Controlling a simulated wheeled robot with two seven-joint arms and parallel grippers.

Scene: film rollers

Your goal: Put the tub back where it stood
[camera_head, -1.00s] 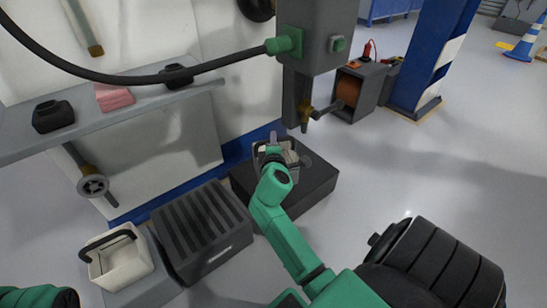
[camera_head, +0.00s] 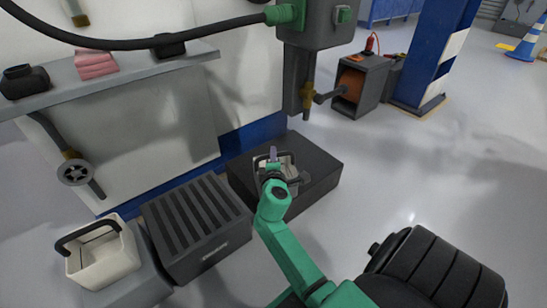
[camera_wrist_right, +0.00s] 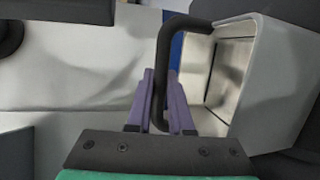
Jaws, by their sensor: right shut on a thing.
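My right gripper (camera_head: 272,163) is shut on the black handle (camera_wrist_right: 165,75) of a pale tub (camera_head: 287,168). In the right wrist view the purple fingers stand on both sides of the handle, and the tub's pale, open body (camera_wrist_right: 270,85) is to the right. In the head view the tub is over the dark low block (camera_head: 322,179), partly hidden by my gripper and arm. I cannot tell whether it touches the block. A second cream tub (camera_head: 104,262) with a raised black handle stands at lower left. My left gripper is out of view.
A dark ribbed box (camera_head: 197,228) stands between the cream tub and the block. A grey machine column (camera_head: 300,85) with a valve hangs just behind the block. A shelf (camera_head: 120,78) runs along the wall. Floor is open on the right, beyond a black ribbed cylinder (camera_head: 440,270).

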